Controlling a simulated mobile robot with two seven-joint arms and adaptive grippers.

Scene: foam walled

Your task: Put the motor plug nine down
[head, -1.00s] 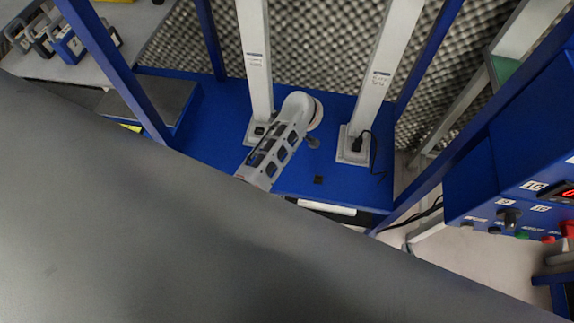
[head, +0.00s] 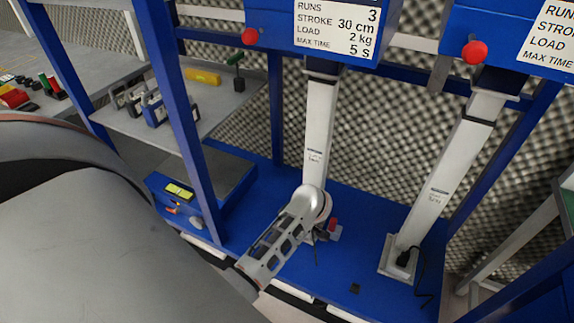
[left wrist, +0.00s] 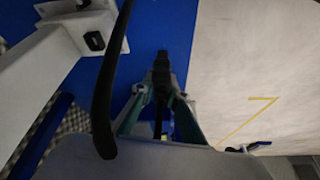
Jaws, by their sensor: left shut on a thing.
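My left gripper (left wrist: 158,105) is shut on a black plug (left wrist: 161,72), which points away from the wrist over the blue bench top. In the head view my left gripper (head: 328,233) is small and partly hidden by its own wrist, low beside the foot of the left white column (head: 318,125). A black cable (left wrist: 104,80) hangs close in front of the left wrist camera. A white column foot with a dark socket (left wrist: 95,40) shows to the left of the plug, apart from it. My right gripper is in neither view.
The right white column (head: 450,175) has a black plug (head: 403,258) and cable at its foot. A small dark square (head: 355,288) marks the blue bench top (head: 345,262). A blue post (head: 172,115) and grey shelf (head: 190,118) stand left. Pale floor (left wrist: 250,70) lies beyond the bench edge.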

